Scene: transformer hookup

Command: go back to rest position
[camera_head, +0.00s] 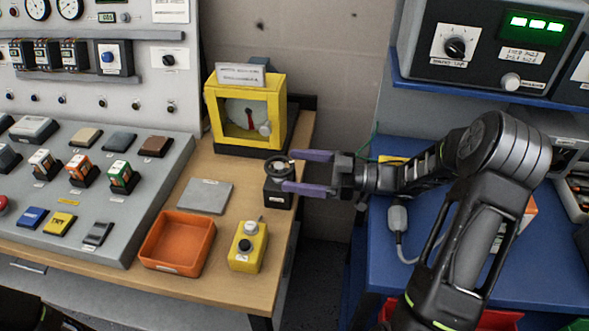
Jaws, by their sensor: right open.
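My right gripper (306,172) reaches in from the right, its two purple fingers spread apart and pointing left. Between and just past the fingertips is a small black block with a round dark knob (277,164), standing near the right edge of the wooden table. The fingers look to be on either side of it; I cannot tell whether they touch it. The gripper holds nothing that I can see. My left gripper is not in view; only a dark part of my body shows at the lower left corner.
On the wooden table (215,285) are an orange tray (160,262), a grey plate (206,196), a yellow button box (246,253) and a yellow-framed gauge box (215,138). A sloped control panel (110,232) stands left. A blue bench (530,275) with a black instrument above is right, beyond a gap.

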